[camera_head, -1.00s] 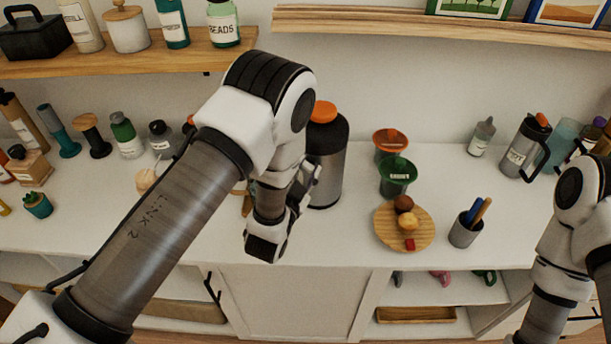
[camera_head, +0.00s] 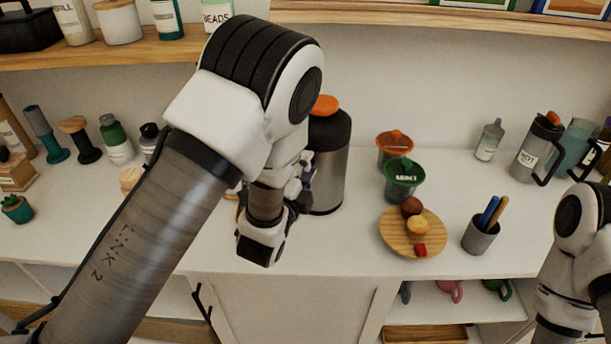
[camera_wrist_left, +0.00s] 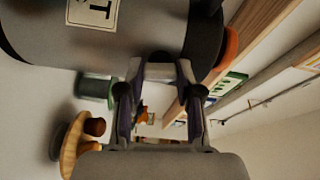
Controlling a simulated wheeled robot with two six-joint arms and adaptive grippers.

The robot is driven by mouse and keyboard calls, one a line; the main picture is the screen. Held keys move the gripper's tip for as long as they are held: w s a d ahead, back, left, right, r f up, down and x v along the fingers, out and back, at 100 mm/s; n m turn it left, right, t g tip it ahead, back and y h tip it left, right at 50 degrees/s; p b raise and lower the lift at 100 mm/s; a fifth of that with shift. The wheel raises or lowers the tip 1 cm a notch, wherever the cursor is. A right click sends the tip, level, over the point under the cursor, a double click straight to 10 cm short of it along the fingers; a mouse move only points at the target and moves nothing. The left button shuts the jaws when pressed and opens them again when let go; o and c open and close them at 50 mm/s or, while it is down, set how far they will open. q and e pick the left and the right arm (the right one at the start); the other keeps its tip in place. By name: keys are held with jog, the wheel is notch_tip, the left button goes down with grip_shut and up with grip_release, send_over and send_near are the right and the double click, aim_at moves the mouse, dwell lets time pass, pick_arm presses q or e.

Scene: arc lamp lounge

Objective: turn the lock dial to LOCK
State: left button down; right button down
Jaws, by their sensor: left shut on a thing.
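A tall grey flask (camera_head: 328,160) with a black shoulder and an orange cap (camera_head: 325,105) stands on the white counter. It also fills the top of the left wrist view (camera_wrist_left: 100,45), lying sideways there with a pale label. My left gripper (camera_wrist_left: 158,75) is at the flask's side, its two fingers closed on a small grey part that looks like the lock dial (camera_wrist_left: 160,70). The dial's marking and setting cannot be read. In the head view my left arm hides the dial and most of the fingers. My right gripper is outside the frames.
To the flask's right are orange (camera_head: 395,146) and green (camera_head: 404,178) cups, a round wooden board (camera_head: 396,240) with small items, and a pen cup (camera_head: 480,236). A wooden shelf (camera_head: 110,58) hangs above.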

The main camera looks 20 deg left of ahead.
pick_arm(q)
jog(key=shift+m+b, duration=0.55)
jog(key=shift+m, duration=0.35)
jog(key=c, duration=0.8)
grip_release()
jog(key=shift+o, duration=0.2)
jog(key=s, duration=0.7)
jog(key=shift+s+a, duration=0.2)
jog(key=shift+a, duration=0.05)
jog(key=shift+f, duration=0.15)
